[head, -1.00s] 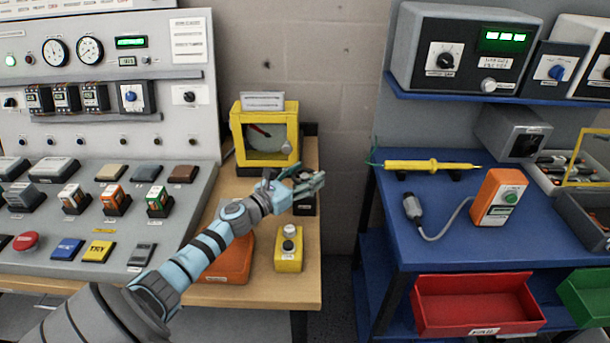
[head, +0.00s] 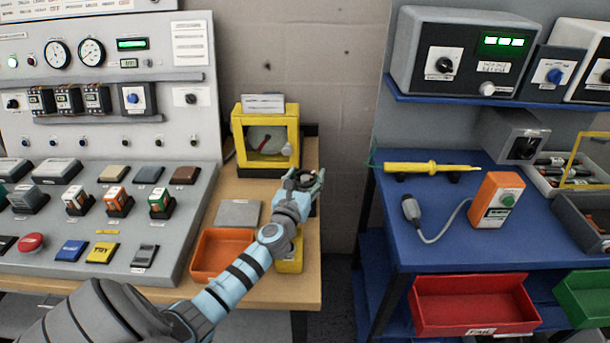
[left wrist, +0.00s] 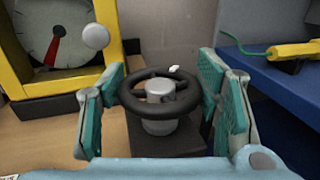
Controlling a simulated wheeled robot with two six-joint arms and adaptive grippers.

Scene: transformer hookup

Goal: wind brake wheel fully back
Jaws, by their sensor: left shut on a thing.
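The brake wheel (left wrist: 160,108) is a small black handwheel with a grey hub on a dark block, seen in the left wrist view. A small white mark sits on its far rim. My left gripper (head: 305,180) has its teal pads on both sides of the wheel, shut on its rim. In the head view the wheel is mostly hidden by the gripper. Behind it stands a yellow-framed gauge (head: 237,140) with a red needle; in the left wrist view the gauge (left wrist: 92,92) shows its needle pointing down and slightly left. My right gripper is not in view.
An orange tray (head: 210,262) and a grey plate (head: 239,213) lie on the wooden bench left of my forearm. A yellow button box (head: 292,262) is partly behind my arm. The blue bench (head: 440,247) stands to the right, across a gap.

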